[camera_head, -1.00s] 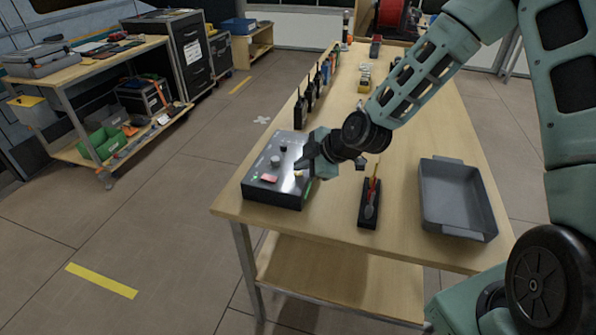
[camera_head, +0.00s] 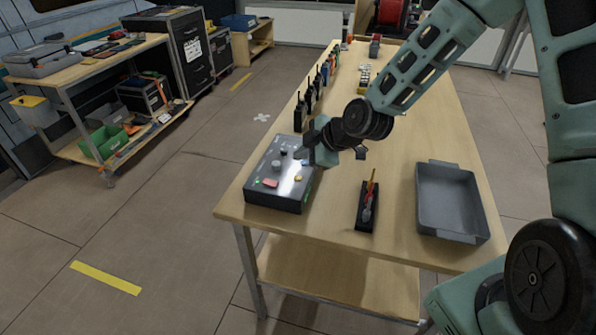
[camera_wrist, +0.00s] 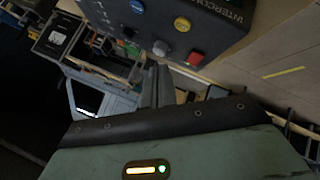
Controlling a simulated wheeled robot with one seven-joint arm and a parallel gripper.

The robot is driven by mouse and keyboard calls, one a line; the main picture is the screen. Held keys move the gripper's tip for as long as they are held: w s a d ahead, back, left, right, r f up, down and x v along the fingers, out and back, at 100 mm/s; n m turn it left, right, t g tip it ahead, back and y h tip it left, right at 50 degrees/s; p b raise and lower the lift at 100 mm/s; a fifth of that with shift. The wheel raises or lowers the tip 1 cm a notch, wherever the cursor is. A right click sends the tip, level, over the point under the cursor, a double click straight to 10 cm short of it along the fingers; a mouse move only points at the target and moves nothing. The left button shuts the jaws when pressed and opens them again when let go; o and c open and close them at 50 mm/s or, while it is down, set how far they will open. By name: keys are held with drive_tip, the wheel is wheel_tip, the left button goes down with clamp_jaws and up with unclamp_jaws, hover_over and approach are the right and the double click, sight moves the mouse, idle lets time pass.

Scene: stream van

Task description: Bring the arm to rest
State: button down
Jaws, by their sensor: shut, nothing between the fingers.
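My gripper (camera_head: 305,153) is shut and empty. In the head view it is just above the far right part of a dark control box with knobs and buttons (camera_head: 262,205), which lies on the near left end of the wooden table (camera_head: 400,180). In the wrist view my gripper's fingers (camera_wrist: 157,85) are together in the middle. The box, marked INTERCOM (camera_wrist: 225,35), shows at the top there with blue, yellow and red buttons and a grey knob. I cannot tell whether the fingertips touch the box.
A black holder (camera_head: 366,222) with slim tools stands right of the box. A grey tray (camera_head: 450,236) lies at the table's right edge. Several black radios (camera_head: 299,116) line the left edge. A workbench (camera_head: 70,70) stands at the far left, with clear floor between.

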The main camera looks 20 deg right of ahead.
drive_tip(key=shift+r+p, duration=0.3)
drive_tip(key=shift+r, duration=0.45)
drive_tip(key=s+a+r+m+g+h, duration=0.1)
drive_tip(key=s+a+r+g, duration=0.1)
drive_tip(key=s+a, duration=0.3)
drive_tip(key=s+a+r+m+g, duration=0.1)
drive_tip(key=s+a+r+g, duration=0.1)
drive_tip(key=s, duration=0.5)
drive_tip(key=s+r+m+g+h, duration=0.1)
drive_tip(key=s+r+m+h, duration=0.1)
drive_tip(key=s, duration=0.8)
drive_tip(key=s+r+m+g+h, duration=0.1)
drive_tip(key=s+r+m, duration=0.3)
drive_tip(key=s, duration=0.6)
drive_tip(key=shift+s+r+m+g+h, duration=0.3)
drive_tip(key=shift+s+r+g+h, duration=0.1)
drive_tip(key=shift+r+g, duration=0.25)
drive_tip(key=shift+w+d+f, duration=0.1)
